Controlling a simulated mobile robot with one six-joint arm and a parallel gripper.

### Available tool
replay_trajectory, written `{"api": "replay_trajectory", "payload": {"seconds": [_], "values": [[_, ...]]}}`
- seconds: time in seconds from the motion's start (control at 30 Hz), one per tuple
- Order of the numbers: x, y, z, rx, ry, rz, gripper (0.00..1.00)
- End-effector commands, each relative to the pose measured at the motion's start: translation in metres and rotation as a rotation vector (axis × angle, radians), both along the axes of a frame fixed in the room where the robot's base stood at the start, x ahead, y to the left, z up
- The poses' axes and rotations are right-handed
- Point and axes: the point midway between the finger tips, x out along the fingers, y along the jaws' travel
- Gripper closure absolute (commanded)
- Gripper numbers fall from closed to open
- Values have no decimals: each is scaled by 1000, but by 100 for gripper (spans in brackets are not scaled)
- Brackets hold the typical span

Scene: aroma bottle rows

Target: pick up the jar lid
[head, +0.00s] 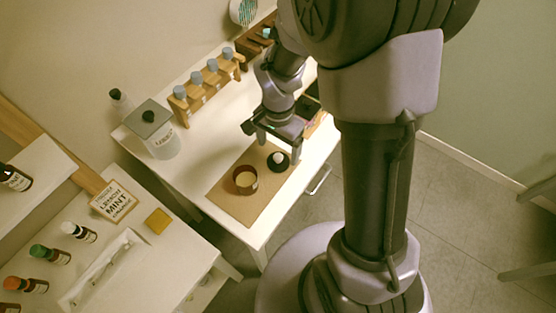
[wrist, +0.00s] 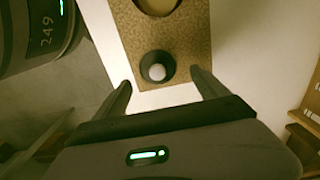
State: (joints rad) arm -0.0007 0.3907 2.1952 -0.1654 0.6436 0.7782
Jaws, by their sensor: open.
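The jar lid (head: 279,162), a dark round disc with a pale knob, lies on a brown mat (head: 232,205) on the white table. In the wrist view the lid (wrist: 146,67) is ahead of the fingertips, roughly centred between them, with its pale knob facing up. My gripper (head: 278,146) is open and empty, above and beside the lid. The wrist view shows both fingers (wrist: 161,80) apart, with nothing between them. A reddish-brown round open jar (head: 245,180) stands on the mat left of the lid; only its edge shows in the wrist view.
A wooden rack (head: 207,86) of blue-capped bottles stands at the table's back. A white jar with a grey square lid (head: 150,119) stands at the table's left corner. A lower-left counter (head: 165,270) holds several small bottles and a mint sign (head: 115,201).

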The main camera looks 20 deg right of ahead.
Motion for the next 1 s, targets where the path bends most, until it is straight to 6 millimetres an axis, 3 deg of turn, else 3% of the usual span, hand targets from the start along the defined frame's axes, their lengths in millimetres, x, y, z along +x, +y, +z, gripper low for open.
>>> {"api": "replay_trajectory", "payload": {"seconds": [0.03,0.17,0.43,0.77,1.0], "values": [[-4,1,-16,0,4,1,16],[-6,1,-36,0,3,0,16],[-6,1,-38,0,0,0,18],[-6,1,-38,-1,1,0,81],[-6,1,-37,0,0,0,81]]}}
